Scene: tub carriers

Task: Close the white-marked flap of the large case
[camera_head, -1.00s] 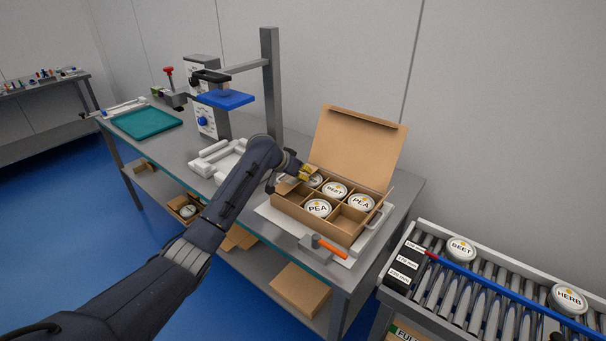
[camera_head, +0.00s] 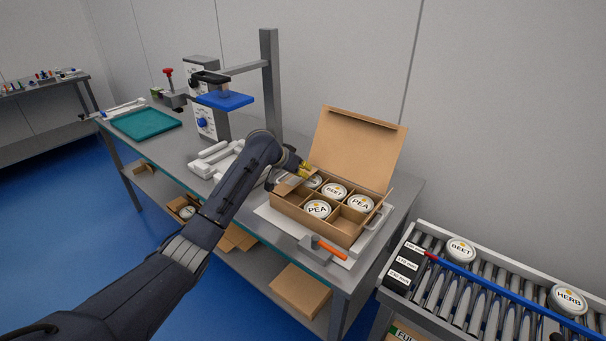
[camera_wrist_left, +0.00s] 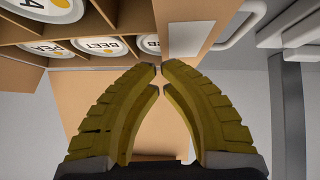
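The large case (camera_head: 313,229) is an open brown carton on the table with its big lid (camera_head: 358,148) standing up at the back. Lidded tubs sit in its compartments, including a BEET tub (camera_head: 335,191) and PEA tubs (camera_head: 317,209). A small flap (camera_head: 287,186) stands out at its left end. In the left wrist view a white rectangle marks this flap (camera_wrist_left: 190,34). My right gripper is not in view.
A roller conveyor (camera_head: 480,290) with tubs is at right. A teal tray (camera_head: 146,122) lies at the far left.

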